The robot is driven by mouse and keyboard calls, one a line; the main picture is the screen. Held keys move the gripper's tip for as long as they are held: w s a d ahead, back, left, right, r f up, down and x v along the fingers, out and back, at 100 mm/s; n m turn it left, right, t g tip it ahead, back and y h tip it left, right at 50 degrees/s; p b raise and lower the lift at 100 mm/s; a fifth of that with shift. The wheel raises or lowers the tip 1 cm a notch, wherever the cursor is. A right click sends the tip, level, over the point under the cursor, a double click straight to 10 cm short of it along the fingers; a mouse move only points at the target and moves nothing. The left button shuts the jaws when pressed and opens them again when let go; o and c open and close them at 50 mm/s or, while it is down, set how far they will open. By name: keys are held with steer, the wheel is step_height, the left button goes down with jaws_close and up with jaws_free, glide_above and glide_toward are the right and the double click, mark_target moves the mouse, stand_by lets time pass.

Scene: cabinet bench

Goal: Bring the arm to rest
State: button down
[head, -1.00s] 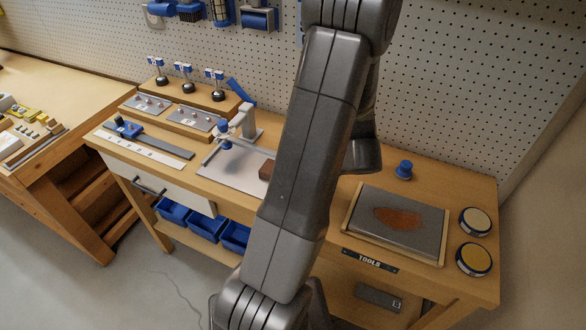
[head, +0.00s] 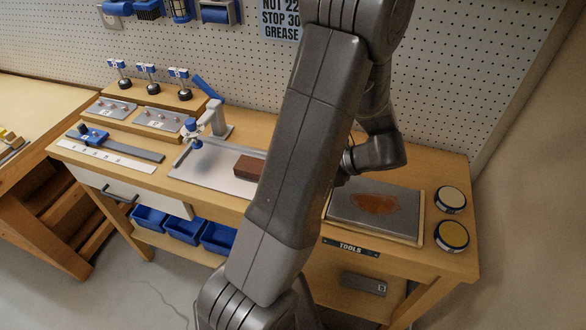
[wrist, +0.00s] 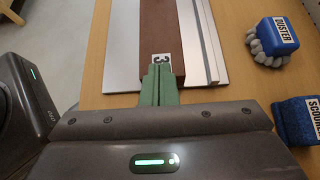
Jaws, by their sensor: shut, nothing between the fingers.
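My gripper (wrist: 158,84) shows in the wrist view with its green fingers closed together and nothing between them. Its tips point at the near end of a brown block (wrist: 163,35) with a label "3". I cannot tell whether the tips touch it. In the head view the block (head: 249,167) lies on a pale metal plate (head: 205,179), partly behind my arm. My arm crosses the middle of the head view, bent at the wrist, and hides the gripper there.
A blue duster (wrist: 276,40) and a blue scourer (wrist: 296,118) lie on the bench to the right in the wrist view. A board with a rust-brown patch (head: 376,203) and two round tins (head: 451,236) sit at the bench's right. A clamp-like stand (head: 215,118) rises behind the plate.

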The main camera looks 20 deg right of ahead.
steer(key=shift+s+d, duration=0.3)
steer(key=shift+d, duration=0.1)
steer(key=p, duration=0.2)
glide_toward(256, 165)
steer(key=x, duration=0.4)
steer(key=shift+a, duration=0.25)
steer(key=shift+w+f, duration=0.2)
steer(key=shift+w, duration=0.05)
steer(key=shift+f, duration=0.15)
